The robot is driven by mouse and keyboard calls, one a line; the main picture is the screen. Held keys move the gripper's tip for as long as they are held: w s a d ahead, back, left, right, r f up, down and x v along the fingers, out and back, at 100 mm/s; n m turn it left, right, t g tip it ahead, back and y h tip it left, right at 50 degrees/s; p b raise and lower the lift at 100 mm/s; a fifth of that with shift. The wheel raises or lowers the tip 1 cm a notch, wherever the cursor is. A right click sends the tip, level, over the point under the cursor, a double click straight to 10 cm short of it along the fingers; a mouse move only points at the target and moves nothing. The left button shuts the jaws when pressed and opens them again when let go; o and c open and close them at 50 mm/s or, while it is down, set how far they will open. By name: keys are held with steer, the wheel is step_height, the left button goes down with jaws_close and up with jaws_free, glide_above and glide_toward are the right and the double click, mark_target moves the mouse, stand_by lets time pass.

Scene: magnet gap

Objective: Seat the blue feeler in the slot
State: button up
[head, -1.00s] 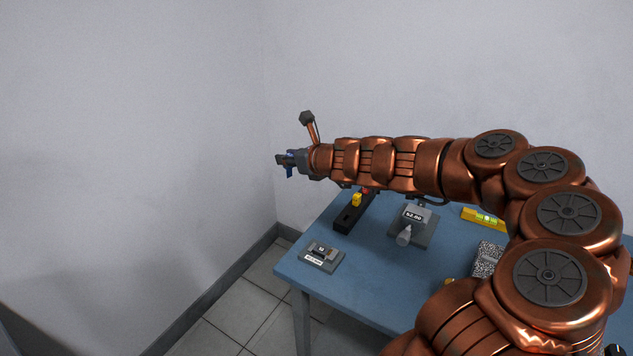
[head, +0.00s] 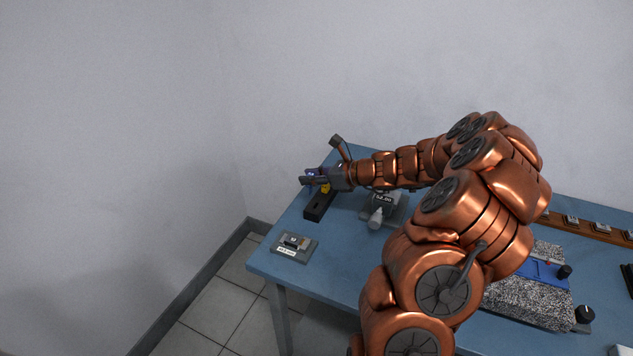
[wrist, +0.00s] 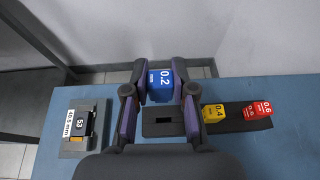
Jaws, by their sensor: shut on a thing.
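My gripper (wrist: 157,96) is shut on the blue feeler (wrist: 160,84), a blue block marked 0.2, seen between the two fingers in the wrist view. In the head view my gripper (head: 314,176) hangs above the far left part of the table, over the black rack. The black rack (wrist: 233,123) has one empty dark slot (wrist: 164,121) at its left end, just below the blue feeler in the wrist view. The feeler appears above the rack and apart from it. The rack also shows in the head view (head: 318,208), partly covered by my gripper.
A yellow feeler (wrist: 213,112) marked 0.4 and a red feeler (wrist: 258,110) marked 0.6 stand in the rack. A grey block with a label (wrist: 84,127) lies left of it. A grey gauge (head: 384,205) reading 52.00 stands to the right. The table edge (head: 262,250) is near.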

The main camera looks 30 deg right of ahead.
steer(key=shift+s+d+f, duration=0.45)
steer(key=shift+s, duration=0.15)
steer(key=shift+r+p, duration=0.15)
steer(key=shift+p, duration=0.2)
steer(key=shift+f+b, duration=1.25)
steer(key=shift+f, duration=1.7)
steer(key=shift+f, duration=0.15)
steer(key=o, duration=0.9)
steer(key=shift+c, duration=0.2)
steer(key=c, duration=0.5)
